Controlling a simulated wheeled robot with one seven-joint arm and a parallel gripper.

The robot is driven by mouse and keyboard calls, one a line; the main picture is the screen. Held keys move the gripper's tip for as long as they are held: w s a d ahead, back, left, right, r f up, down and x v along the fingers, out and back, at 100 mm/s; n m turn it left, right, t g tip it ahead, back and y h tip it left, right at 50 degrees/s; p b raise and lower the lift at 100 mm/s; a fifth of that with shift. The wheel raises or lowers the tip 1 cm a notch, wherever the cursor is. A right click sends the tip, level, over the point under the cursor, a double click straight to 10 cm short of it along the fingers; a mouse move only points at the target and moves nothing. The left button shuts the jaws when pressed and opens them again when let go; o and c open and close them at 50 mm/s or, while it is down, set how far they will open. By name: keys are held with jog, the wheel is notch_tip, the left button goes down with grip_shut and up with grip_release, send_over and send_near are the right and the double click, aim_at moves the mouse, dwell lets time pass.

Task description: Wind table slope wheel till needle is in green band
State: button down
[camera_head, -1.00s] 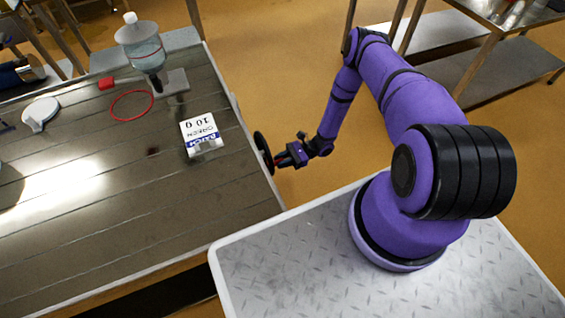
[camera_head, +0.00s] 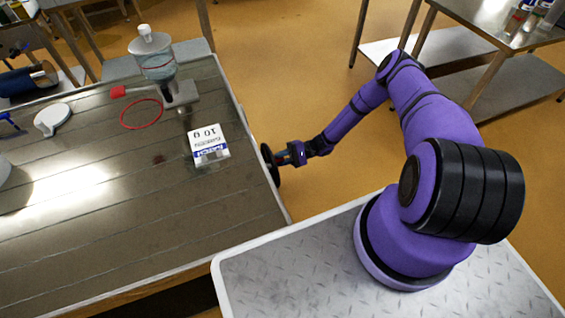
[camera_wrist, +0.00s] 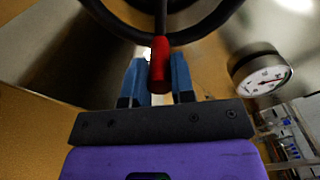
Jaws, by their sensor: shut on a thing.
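The black slope wheel (camera_head: 268,165) stands at the right side of the table (camera_head: 120,215) in the head view. In the wrist view its dark rim (camera_wrist: 205,27) crosses the top, with a red handle (camera_wrist: 160,62) pointing toward me. My gripper (camera_wrist: 157,85) has its blue fingers on both sides of this handle and is shut on it; my gripper also shows at the wheel in the head view (camera_head: 283,156). A round white dial (camera_wrist: 262,80) with a dark case is at the right of the wrist view. Its needle and any green band are too small to read.
On the table lie a white packet (camera_head: 208,143), a red ring (camera_head: 141,114) and a white scoop-like item (camera_head: 52,119). Open floor lies right of the table.

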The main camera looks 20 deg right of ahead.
jog(key=shift+w+r+n, duration=0.3)
jog(key=shift+w+n, duration=0.05)
jog(key=shift+n, duration=0.15)
jog(key=c, duration=1)
grip_release()
jog(key=shift+o, duration=0.2)
jog(key=d, duration=1.1)
